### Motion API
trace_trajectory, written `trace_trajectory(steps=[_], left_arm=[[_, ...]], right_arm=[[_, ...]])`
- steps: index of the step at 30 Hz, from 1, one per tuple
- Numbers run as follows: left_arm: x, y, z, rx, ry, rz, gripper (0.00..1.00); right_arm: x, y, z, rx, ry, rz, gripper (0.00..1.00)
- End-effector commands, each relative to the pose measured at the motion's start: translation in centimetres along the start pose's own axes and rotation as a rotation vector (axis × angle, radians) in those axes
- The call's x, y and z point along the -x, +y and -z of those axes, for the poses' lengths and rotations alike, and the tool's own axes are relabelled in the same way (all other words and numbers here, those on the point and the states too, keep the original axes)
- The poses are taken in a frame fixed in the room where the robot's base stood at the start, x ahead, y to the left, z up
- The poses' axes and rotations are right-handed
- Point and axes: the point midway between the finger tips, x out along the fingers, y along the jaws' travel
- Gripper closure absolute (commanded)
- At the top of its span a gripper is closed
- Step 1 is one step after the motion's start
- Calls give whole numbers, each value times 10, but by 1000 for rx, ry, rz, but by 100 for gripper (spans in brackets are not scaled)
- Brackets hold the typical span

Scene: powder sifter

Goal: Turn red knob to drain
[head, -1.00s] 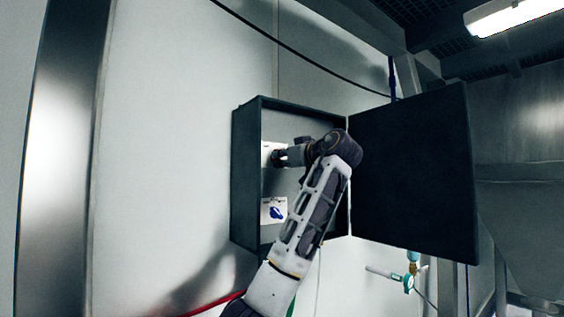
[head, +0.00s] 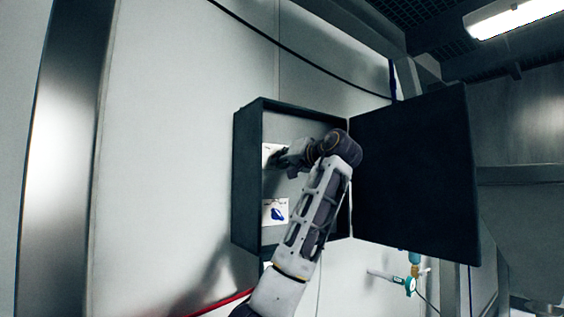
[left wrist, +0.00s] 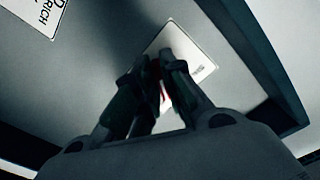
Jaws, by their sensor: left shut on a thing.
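The open dark box (head: 241,180) on the wall holds two white plates. My left gripper (head: 278,159) reaches in to the upper white plate (head: 269,151). In the left wrist view its fingers (left wrist: 160,70) are close together over that plate (left wrist: 199,62), shut on the red knob. Only a small red patch of the knob (left wrist: 164,97) shows between the fingers; the rest is hidden. A blue knob (head: 278,213) sits on the lower white plate (head: 268,207), below my gripper and apart from it. My right gripper is not in view.
The box's dark door (head: 415,175) stands open to the right, close beside my left wrist. A valve with a teal part (head: 411,285) is below the door. A black cable (head: 300,62) runs across the wall above.

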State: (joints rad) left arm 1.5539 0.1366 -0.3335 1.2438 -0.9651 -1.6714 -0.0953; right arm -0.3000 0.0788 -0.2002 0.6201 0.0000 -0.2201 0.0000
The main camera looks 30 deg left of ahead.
Motion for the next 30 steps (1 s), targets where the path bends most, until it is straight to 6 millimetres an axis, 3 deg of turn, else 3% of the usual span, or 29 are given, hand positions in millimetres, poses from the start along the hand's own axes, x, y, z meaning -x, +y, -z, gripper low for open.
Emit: trace_trajectory(steps=[12,29,30], left_arm=[[0,-1,1,-205,2,0,100],[1,-1,1,-239,4,0,100],[1,-1,1,-239,4,0,87]], right_arm=[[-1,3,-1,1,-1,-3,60],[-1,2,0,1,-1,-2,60],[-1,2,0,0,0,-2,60]])
